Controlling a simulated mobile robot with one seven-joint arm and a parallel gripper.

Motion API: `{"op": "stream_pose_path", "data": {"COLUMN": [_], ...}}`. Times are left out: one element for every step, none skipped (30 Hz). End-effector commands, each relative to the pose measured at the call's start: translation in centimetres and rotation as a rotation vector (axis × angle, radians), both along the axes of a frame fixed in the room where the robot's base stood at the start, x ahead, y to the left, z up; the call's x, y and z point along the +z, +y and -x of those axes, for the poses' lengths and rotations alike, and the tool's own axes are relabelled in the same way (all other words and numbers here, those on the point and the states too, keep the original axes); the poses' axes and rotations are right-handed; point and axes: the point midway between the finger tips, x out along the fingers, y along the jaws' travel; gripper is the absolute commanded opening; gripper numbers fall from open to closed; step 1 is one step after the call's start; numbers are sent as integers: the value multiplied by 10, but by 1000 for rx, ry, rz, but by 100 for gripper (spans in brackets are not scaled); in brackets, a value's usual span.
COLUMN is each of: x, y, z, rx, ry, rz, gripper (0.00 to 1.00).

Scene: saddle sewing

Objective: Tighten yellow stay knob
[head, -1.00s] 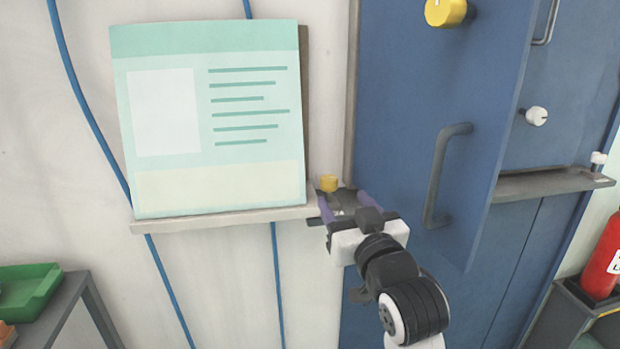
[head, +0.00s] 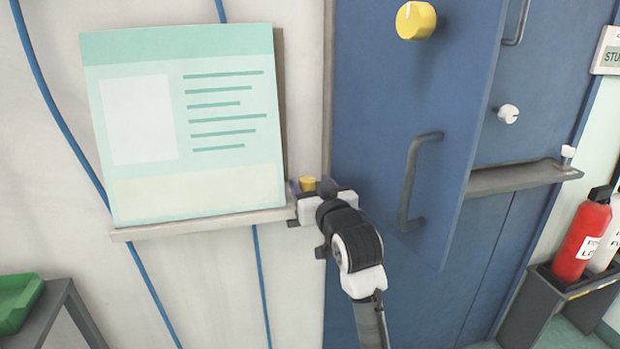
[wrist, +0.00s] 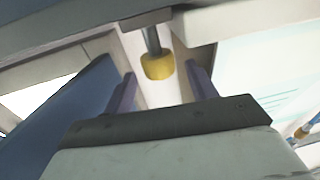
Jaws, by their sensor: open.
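A small yellow knob (head: 308,184) stands at the right end of the poster's ledge, beside the blue door frame. In the wrist view the yellow knob (wrist: 157,66) sits on the end of a grey stem, between the two purple fingers of my gripper (wrist: 162,80). The fingers are apart, with a gap visible on each side of the knob. In the head view my gripper (head: 315,187) is at the knob, and its body hides the lower part of the knob and its mount. A larger yellow knob (head: 416,20) with a white mark is on the blue door.
The blue door (head: 380,110) stands close on the right, with a grey handle (head: 417,180). The pale green poster (head: 185,125) rests on the ledge (head: 205,224) at left. A white knob (head: 508,114) and a red extinguisher (head: 583,236) are farther right.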

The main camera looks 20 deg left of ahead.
Motion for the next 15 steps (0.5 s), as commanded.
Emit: {"op": "stream_pose_path", "data": {"x": [1, 1, 1, 0, 0, 0, 0, 0, 0, -1, -1, 0, 0, 0, 0], "y": [3, 5, 6, 7, 8, 8, 9, 9, 9, 9, 9, 9, 9, 9, 8], "z": [-4, -5, -7, -8, -9, -9, -10, -10, -10, -10, -10, -10, -10, -10, -10], "rx": [1, 1, 1, 1, 1, 1, 1, 1, 1, 1, 1, 1, 1, 1, 1], "ry": [2, 2, 1, 0, 0, 0, 0, 0, 0, 0, 0, 0, 0, 0, 0], "rz": [1, 1, 1, 0, 0, 0, 0, 0, 0, 0, 0, 0, 0, 0, 0], "gripper": [57, 57, 57, 57, 57, 57, 57, 57, 57, 57, 57, 57, 57, 54, 49]}}
